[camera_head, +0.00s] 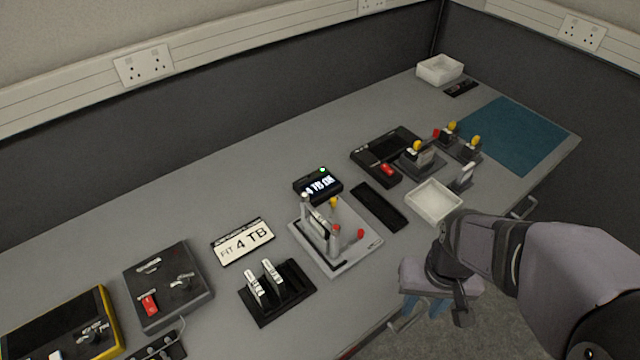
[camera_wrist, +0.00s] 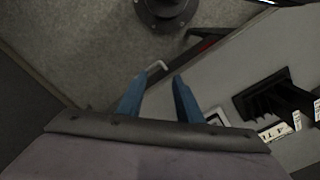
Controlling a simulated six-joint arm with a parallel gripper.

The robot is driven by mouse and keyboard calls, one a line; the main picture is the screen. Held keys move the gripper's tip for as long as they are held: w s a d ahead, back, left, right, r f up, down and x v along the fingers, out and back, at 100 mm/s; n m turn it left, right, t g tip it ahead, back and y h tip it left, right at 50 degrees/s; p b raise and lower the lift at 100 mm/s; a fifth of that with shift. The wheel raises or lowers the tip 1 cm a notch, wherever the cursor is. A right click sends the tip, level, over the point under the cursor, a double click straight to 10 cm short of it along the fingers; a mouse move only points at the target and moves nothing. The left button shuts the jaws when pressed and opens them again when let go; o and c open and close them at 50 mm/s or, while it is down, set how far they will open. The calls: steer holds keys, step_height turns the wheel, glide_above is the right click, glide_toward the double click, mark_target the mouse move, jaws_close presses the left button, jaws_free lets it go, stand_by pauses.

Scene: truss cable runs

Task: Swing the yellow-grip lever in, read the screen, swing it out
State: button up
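A light grey base plate (camera_head: 354,257) stands mid-bench with upright parts on it. A yellow grip (camera_head: 333,202) tops one of them, and red knobs show beside it; whether this lever is swung in or out is unclear. Behind it a small black screen (camera_head: 319,186) is lit, with white text that seems to include "TB" and a green light at its top. My gripper (camera_head: 424,305) is off the bench's front edge, right of and nearer than the plate. In the wrist view my gripper (camera_wrist: 159,78) has its blue fingers apart with nothing between them.
A "FIT 4 TB" card (camera_head: 243,242) and a black rack (camera_head: 289,308) with labelled modules lie left of the plate. A white tray (camera_head: 434,201) and more yellow-knobbed devices (camera_head: 422,162) are to its right. Bare bench lies behind the card.

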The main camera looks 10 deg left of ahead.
steer(key=shift+w, duration=0.15)
jaws_close()
steer(key=w+a+r+n, duration=0.1)
steer(key=w+a+n, duration=0.3)
steer(key=w, duration=0.3)
steer(key=w+a+r+n+h, duration=0.1)
steer(key=w+a+r+n, duration=0.1)
steer(key=w+a+n, duration=0.3)
steer(key=w+a+r+n, duration=0.1)
steer(key=w+a+n, duration=0.15)
steer(key=w, duration=0.55)
steer(key=w+a+n, duration=0.3)
steer(key=a+n, duration=0.3)
steer(key=a, duration=0.2)
steer(key=w+a+f+n+t+h, duration=0.1)
steer(key=w+a+n, duration=0.3)
steer(key=a, duration=0.5)
steer(key=shift+a+f+n+h, duration=0.15)
steer(key=shift+a+n+h, duration=0.15)
steer(key=shift+n, duration=0.55)
steer(key=shift+w, duration=0.1)
